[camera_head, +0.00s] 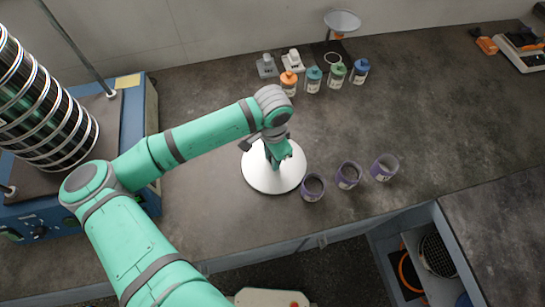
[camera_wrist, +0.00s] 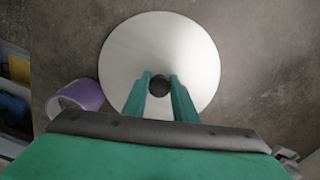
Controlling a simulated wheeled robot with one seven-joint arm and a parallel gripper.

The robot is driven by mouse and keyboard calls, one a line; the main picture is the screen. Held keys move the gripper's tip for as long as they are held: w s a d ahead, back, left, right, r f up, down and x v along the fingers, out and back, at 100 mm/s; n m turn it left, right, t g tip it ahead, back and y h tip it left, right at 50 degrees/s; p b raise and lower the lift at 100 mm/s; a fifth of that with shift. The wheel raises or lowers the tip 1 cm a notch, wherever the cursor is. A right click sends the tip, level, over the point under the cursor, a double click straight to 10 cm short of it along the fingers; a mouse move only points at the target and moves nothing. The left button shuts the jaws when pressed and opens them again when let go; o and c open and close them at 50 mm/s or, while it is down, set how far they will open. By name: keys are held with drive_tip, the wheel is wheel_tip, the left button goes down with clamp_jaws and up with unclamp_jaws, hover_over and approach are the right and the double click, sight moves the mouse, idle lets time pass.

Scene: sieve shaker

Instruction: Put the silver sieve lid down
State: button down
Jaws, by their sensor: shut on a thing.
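The silver sieve lid (camera_head: 256,178) is a round, pale metal disc, over the dark worktop in the middle of the head view. In the wrist view the lid (camera_wrist: 160,45) shows face-on with a black knob (camera_wrist: 159,85) at its centre. My gripper (camera_head: 275,160) is above the lid, and in the wrist view my gripper (camera_wrist: 159,82) has its green fingers shut on the knob from both sides. Whether the lid touches the worktop or hangs slightly above it I cannot tell. The arm and gripper hide part of the lid.
Purple-rimmed cups (camera_head: 348,175) stand just right of the lid, the nearest close to its edge. Several coloured bottles (camera_head: 314,79) stand behind. The sieve stack (camera_head: 45,110) is on the blue shaker (camera_head: 150,105) at left. The worktop (camera_head: 440,120) is clear at right.

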drive_tip(key=shift+f, duration=0.15)
drive_tip(key=c, duration=1.4)
unclamp_jaws()
drive_tip(key=shift+c, duration=0.2)
